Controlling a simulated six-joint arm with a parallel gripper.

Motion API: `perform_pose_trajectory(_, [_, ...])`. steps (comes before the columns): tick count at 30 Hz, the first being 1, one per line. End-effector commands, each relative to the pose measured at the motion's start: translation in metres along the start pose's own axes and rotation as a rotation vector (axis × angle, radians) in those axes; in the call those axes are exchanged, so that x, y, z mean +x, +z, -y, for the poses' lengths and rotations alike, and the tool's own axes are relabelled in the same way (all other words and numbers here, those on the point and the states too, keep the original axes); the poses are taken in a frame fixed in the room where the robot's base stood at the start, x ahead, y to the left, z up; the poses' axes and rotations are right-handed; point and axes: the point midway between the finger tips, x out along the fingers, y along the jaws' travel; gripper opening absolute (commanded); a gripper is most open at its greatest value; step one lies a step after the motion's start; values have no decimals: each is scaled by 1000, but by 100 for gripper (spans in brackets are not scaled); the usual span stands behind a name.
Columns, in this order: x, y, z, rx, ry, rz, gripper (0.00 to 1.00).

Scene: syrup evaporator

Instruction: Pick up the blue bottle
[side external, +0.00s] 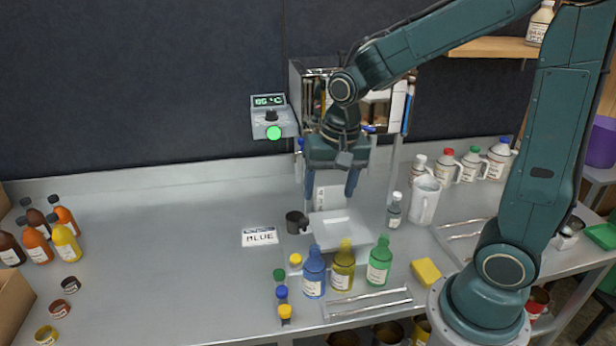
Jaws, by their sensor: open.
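The blue bottle (313,273) stands upright near the front of the steel table, the leftmost of three bottles in a row. It has a blue cap and a white label. A yellow bottle (343,268) stands close at its right, and a green bottle (379,262) is further right. My gripper (331,193) points down with its two fingers apart. It is empty and above and behind the row of bottles, over the area of a pale square plate (350,238). It does not touch the blue bottle.
A dark cup (296,222) and a card reading "BLUE" (260,237) lie left of the plate. Several small capped jars (281,294) stand left of the blue bottle. A metal tray (368,304) lies in front. A yellow sponge (426,271) is right. The table's left middle is clear.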

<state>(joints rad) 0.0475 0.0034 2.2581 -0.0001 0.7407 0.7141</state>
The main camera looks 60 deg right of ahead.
Motion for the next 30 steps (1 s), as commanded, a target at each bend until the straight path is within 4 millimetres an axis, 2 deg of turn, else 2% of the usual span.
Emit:
perform_pose_trajectory(1, [11, -4, 2, 37, 17, 18, 65])
perform_pose_trajectory(6, [43, -15, 8, 162, 59, 56, 65])
perform_pose_trajectory(12, [71, -23, 11, 265, 94, 83, 65])
perform_pose_trajectory(16, [78, -24, 12, 295, 105, 90, 65])
perform_pose_trajectory(25, [83, -24, 12, 301, 108, 92, 65])
perform_pose_trajectory(30, [96, -22, 10, 300, 109, 93, 65])
